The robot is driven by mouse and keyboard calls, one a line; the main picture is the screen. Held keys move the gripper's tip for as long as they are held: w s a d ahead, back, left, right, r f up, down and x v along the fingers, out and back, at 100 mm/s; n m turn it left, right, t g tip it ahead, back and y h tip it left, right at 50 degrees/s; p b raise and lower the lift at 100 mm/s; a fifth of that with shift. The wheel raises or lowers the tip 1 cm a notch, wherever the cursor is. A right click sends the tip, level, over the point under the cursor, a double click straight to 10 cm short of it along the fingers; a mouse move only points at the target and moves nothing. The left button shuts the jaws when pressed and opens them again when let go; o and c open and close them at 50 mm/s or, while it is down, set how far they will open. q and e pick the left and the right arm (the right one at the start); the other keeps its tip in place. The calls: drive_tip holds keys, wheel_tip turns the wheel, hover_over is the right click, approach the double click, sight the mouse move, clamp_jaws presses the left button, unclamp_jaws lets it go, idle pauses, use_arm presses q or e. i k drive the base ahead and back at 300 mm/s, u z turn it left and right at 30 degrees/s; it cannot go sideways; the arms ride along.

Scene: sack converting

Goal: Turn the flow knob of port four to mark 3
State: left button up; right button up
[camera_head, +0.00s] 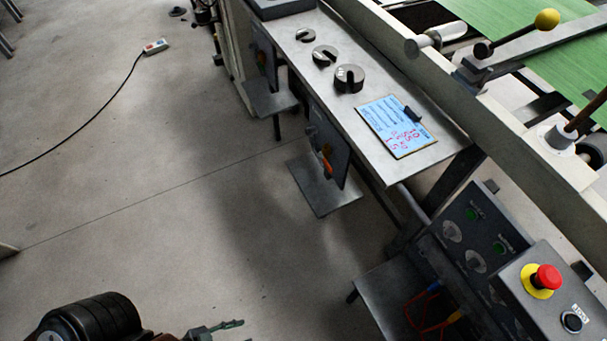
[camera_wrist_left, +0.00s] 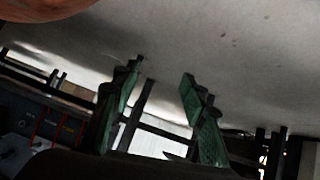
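A dark port panel (camera_head: 462,240) stands at the lower right in the head view. It has round grey knobs, an upper one (camera_head: 451,232) and a lower one (camera_head: 475,262), with small green parts near them. Port numbers and marks are too small to read, so I cannot tell which knob is port four's. My left gripper (camera_head: 228,324) shows at the bottom edge, over the floor and well left of the panel. In the left wrist view its two green fingers (camera_wrist_left: 160,80) stand apart with nothing between them. My right gripper is not in view.
A box with a red emergency button (camera_head: 546,277) stands right of the panel. Coloured hoses (camera_head: 432,310) hang below it. A steel ledge (camera_head: 425,157) holds a clipboard (camera_head: 396,126) and dark slotted discs (camera_head: 349,78). A small plate (camera_head: 325,195) juts out beneath. Floor at left is mostly clear.

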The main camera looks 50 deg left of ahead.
sight(450, 233)
drive_tip(key=k, duration=0.5)
drive_tip(key=u, duration=2.1)
drive_tip(key=i, duration=1.7)
drive_tip(key=z, duration=2.15)
